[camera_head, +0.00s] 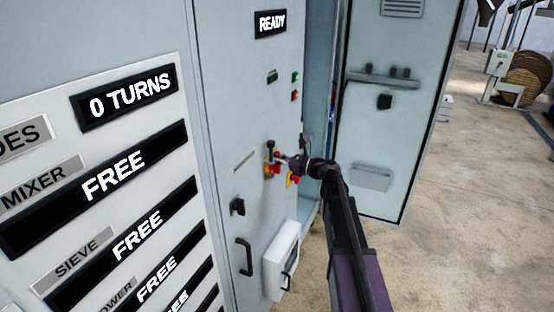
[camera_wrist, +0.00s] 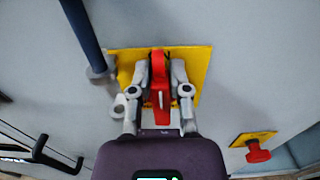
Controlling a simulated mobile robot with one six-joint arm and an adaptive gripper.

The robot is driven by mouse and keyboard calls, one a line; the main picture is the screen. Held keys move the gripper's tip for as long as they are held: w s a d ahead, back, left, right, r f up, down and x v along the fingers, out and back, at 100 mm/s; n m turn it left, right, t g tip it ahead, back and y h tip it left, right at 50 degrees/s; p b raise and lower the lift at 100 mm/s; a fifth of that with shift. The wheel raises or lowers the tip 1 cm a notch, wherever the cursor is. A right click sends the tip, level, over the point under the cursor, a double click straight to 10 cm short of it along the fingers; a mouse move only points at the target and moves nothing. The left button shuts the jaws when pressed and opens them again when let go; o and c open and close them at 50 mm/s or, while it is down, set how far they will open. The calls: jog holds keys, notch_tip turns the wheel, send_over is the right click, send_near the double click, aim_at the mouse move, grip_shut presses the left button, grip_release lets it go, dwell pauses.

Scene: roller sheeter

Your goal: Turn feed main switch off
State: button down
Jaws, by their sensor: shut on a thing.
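A red rotary switch handle (camera_wrist: 158,85) on a yellow plate (camera_wrist: 203,75) is in the middle of the wrist view. The handle points up and down in that view. My gripper (camera_wrist: 158,70) has one finger on each side of the red handle and is shut on it. In the head view my gripper (camera_head: 284,159) reaches the grey cabinet front from the right. The red and yellow switch (camera_head: 268,170) shows there only in part, small and partly hidden by the gripper. No label on the switch can be read.
A red knob on a yellow plate (camera_wrist: 258,154) sits close beside the gripper. A dark blue rod (camera_wrist: 84,35) sticks out beside the switch. Black handles (camera_head: 244,256) and a white box (camera_head: 281,262) are lower on the cabinet. An open cabinet door (camera_head: 390,140) stands behind my arm.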

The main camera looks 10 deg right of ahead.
aim_at(268, 167)
jog(key=shift+n, duration=0.4)
jog(key=n, duration=0.3)
jog(key=s+n, duration=0.1)
jog(key=n, duration=0.1)
jog(key=a+f+n+b, duration=0.1)
jog(key=n, duration=0.2)
jog(key=shift+s+a+n, duration=0.1)
jog(key=shift+s+n, duration=0.2)
jog(key=n, duration=0.2)
jog(key=f+n+b, duration=0.1)
jog(key=n, duration=0.1)
jog(key=shift+s+a, duration=0.15)
jog(key=shift+s, duration=0.05)
jog(key=n, duration=0.2)
jog(key=f+n, duration=0.1)
jog(key=n, duration=0.1)
jog(key=shift+n+b, duration=0.3)
jog(key=shift+b, duration=0.1)
